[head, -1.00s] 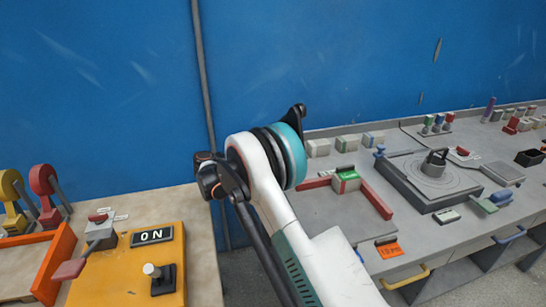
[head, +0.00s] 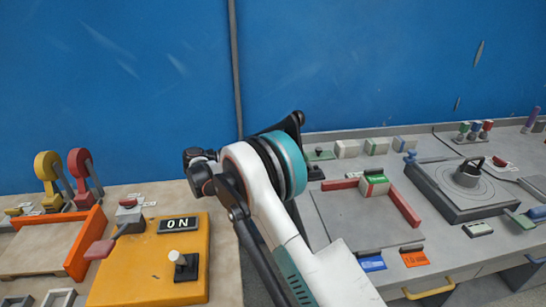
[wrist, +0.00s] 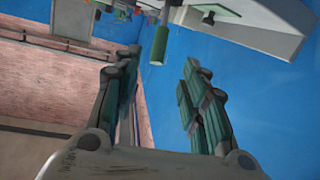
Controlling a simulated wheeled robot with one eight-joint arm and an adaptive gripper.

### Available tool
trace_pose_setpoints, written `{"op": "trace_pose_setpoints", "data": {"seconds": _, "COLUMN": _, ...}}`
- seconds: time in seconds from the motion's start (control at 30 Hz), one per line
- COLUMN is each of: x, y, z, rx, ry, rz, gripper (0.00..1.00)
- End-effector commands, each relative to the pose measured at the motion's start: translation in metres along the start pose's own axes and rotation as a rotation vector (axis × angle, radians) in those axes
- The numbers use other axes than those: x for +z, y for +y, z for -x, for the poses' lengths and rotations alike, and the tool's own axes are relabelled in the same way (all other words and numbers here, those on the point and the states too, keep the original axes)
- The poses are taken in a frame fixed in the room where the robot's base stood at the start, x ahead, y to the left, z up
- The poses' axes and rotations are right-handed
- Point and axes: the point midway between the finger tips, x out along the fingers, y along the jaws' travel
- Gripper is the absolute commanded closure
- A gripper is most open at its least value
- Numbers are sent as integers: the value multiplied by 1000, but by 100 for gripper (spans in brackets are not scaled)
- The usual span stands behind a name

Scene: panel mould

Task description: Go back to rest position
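My gripper (wrist: 160,80) shows in the wrist view with its two fingers spread apart and nothing between them. Beyond the fingers, that view shows a blue wall, a brick-coloured surface and a grey panel at the top with small items on it. In the head view my white and teal arm stands folded in the middle, in front of the blue wall. My gripper's fingers cannot be made out in the head view.
A yellow box (head: 130,275) with an ON display (head: 181,224) and a lever stands on the left table. Yellow (head: 47,166) and red (head: 79,166) levers stand behind it. The right grey bench (head: 340,222) holds a red corner guide (head: 404,208), a round-dial plate (head: 445,203) and small blocks.

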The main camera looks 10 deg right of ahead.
Motion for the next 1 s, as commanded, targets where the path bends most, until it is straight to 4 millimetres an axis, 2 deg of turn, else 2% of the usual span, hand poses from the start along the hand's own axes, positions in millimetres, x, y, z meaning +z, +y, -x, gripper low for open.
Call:
{"op": "trace_pose_setpoints", "data": {"seconds": 0.47, "x": -6, "y": 1, "z": -4, "rx": -5, "ry": -12, "rz": 16, "gripper": 60}}
{"op": "trace_pose_setpoints", "data": {"seconds": 0.67, "x": -40, "y": 16, "z": -23, "rx": -49, "ry": -108, "rz": 137, "gripper": 60}}
{"op": "trace_pose_setpoints", "data": {"seconds": 0.87, "x": -76, "y": 48, "z": -46, "rx": -136, "ry": -242, "rz": 299, "gripper": 60}}
{"op": "trace_pose_setpoints", "data": {"seconds": 1.0, "x": -96, "y": 76, "z": -58, "rx": -210, "ry": -329, "rz": 398, "gripper": 60}}
